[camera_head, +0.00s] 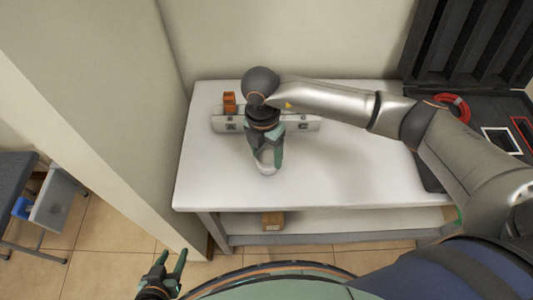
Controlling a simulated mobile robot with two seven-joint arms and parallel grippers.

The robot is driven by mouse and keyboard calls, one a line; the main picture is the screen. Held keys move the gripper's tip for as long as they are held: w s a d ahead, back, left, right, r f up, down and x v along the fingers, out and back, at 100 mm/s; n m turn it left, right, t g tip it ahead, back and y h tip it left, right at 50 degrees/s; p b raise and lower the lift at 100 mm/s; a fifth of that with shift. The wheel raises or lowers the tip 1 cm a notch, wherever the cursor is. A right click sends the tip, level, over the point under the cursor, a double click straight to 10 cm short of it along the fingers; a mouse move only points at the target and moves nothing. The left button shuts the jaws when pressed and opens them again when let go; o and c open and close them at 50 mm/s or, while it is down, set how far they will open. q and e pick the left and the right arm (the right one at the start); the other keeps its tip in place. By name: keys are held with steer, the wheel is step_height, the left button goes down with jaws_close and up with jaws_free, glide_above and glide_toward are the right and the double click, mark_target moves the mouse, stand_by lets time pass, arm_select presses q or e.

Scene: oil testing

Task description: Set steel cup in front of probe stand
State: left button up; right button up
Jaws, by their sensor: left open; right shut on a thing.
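My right gripper (267,150) points down over the white table (345,185) and is shut on the steel cup (266,167). The cup is small and pale grey, and the fingers partly cover it. I cannot tell whether its base touches the table top. A low white and grey unit (302,123), which may be the probe stand, is behind the gripper and partly hidden by it. My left gripper (171,268) is open and empty at the bottom, in front of the table and below its top.
An orange item (229,102) stands at the back left of the table. A black case (450,88) with a red cable coil (453,107) is at the right. A small box (272,221) sits on the lower shelf. A wall edge borders the table's left side. The table's front middle is clear.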

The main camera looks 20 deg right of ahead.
steer(key=shift+f, duration=0.3)
steer(key=shift+f, duration=0.1)
steer(key=shift+f, duration=0.15)
steer(key=o, duration=1.4)
steer(key=r, duration=1.2)
steer(key=shift+w+a+r, duration=0.2)
steer(key=shift+w+r, duration=0.05)
